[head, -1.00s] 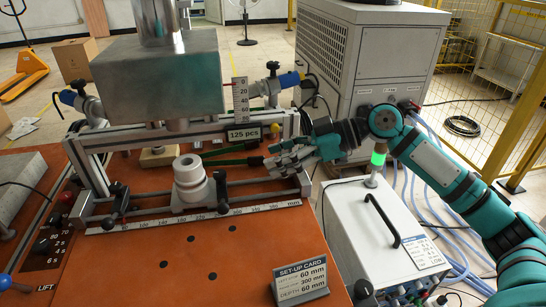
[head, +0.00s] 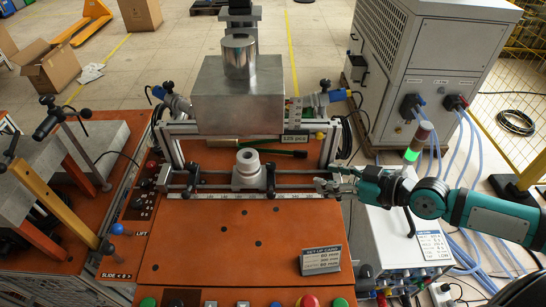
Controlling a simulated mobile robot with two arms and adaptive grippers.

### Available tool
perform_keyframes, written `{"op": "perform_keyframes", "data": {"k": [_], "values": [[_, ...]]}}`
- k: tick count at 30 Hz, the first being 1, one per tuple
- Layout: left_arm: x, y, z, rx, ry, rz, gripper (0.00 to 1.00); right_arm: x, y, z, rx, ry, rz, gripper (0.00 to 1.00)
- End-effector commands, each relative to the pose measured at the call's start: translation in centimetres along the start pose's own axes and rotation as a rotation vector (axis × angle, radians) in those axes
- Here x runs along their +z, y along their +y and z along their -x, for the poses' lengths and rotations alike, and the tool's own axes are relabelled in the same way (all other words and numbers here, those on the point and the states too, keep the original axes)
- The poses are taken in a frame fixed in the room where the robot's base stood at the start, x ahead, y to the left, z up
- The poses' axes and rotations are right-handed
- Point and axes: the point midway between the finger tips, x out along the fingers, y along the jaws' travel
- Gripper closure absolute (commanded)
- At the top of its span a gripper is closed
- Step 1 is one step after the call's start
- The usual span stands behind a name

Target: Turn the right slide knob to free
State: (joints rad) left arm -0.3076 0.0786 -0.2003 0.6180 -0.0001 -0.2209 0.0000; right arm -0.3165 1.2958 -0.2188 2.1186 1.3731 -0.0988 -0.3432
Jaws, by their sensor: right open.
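The orange workbench (head: 190,250) carries a slide rail with a scale strip (head: 215,197) along its front. A black upright slide piece with a knob (head: 270,180) stands on the rail right of the white ring-shaped part (head: 248,162). A similar black piece (head: 192,178) stands to the left. Which way the right knob is turned is too small to tell. My right gripper (head: 322,184) is open at the right end of the rail, to the right of that knob and apart from it. It partly covers the rail's end. My left gripper is out of view.
A metal block (head: 238,100) hangs over the rail's middle. A set-up card (head: 320,260) stands at the bench's front right. The orange surface before the rail is mostly clear.

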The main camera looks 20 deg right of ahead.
Motion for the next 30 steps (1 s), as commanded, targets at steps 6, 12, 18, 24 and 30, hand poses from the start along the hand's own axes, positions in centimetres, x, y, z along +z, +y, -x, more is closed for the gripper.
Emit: {"op": "perform_keyframes", "data": {"k": [6,12,18,24,30], "values": [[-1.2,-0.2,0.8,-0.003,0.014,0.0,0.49,-0.3,0.1,-2.1,0.004,0.01,-0.005,0.49],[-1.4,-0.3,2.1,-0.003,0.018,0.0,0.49,-0.5,0.0,-5.7,-0.001,0.008,-0.004,0.49],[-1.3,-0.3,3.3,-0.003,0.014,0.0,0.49,-0.4,0.0,-10.2,0.0,0.004,-0.004,0.49],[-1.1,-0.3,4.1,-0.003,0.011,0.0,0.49,-0.2,0.0,-14.2,-0.001,0.002,-0.003,0.49],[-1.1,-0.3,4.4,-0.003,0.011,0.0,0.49,-0.1,0.0,-16.6,-0.001,0.001,-0.002,0.49]]}}
